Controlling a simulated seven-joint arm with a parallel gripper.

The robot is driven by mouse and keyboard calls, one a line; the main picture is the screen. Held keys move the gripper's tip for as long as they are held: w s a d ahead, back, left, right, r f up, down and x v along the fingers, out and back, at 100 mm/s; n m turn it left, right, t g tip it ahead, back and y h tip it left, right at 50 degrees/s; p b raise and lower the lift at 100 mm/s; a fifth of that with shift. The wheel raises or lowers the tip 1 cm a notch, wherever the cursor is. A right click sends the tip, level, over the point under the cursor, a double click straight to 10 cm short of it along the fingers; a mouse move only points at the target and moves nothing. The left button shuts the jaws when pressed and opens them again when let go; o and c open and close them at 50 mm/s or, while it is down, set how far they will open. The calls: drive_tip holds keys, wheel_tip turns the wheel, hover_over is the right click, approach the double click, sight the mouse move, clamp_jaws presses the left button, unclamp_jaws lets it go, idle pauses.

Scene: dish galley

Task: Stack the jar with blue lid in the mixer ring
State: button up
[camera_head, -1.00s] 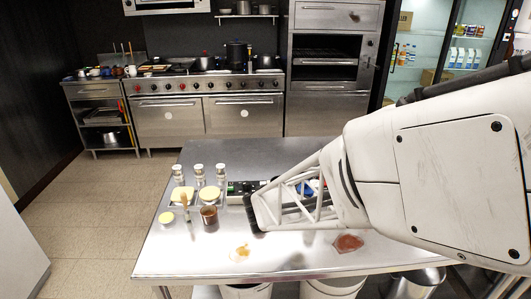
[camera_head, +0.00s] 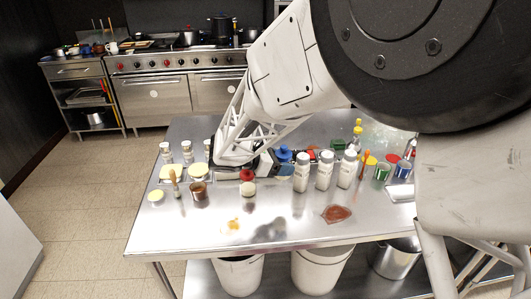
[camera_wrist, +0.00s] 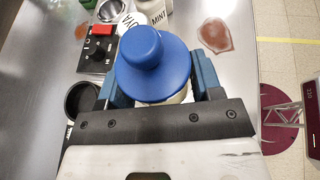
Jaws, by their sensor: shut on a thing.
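The jar with blue lid (camera_wrist: 154,62) is between my gripper's two blue fingers (camera_wrist: 158,85) in the wrist view. The wide blue lid with its round knob covers most of the pale jar body. My gripper is shut on it. In the head view the blue lid (camera_head: 284,153) shows just right of my gripper (camera_head: 272,162), over the table. A dark round ring (camera_wrist: 82,101), which looks like the mixer ring, is left of the jar in the wrist view, partly hidden by my gripper. A black control box with a red knob (camera_wrist: 101,30) is beyond it.
White bottles (camera_head: 324,170) stand close to the right of the jar. A red-topped white jar (camera_head: 248,184) and a brown cup (camera_head: 198,191) are nearer the front left. A red-brown stain (camera_head: 337,214) marks the front. The table's front strip is mostly clear.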

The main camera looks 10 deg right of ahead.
drive_tip(key=shift+w+a+f+m+g, duration=0.1)
drive_tip(key=shift+w+a+m+g, duration=0.05)
drive_tip(key=shift+a+m+g, duration=0.2)
idle(0.3)
drive_tip(key=w, duration=0.5)
drive_tip(key=w+a+f, duration=0.1)
drive_tip(key=w, duration=1)
drive_tip(key=shift+a+f, duration=0.25)
drive_tip(key=shift+f, duration=1.75)
drive_tip(key=shift+f, duration=0.35)
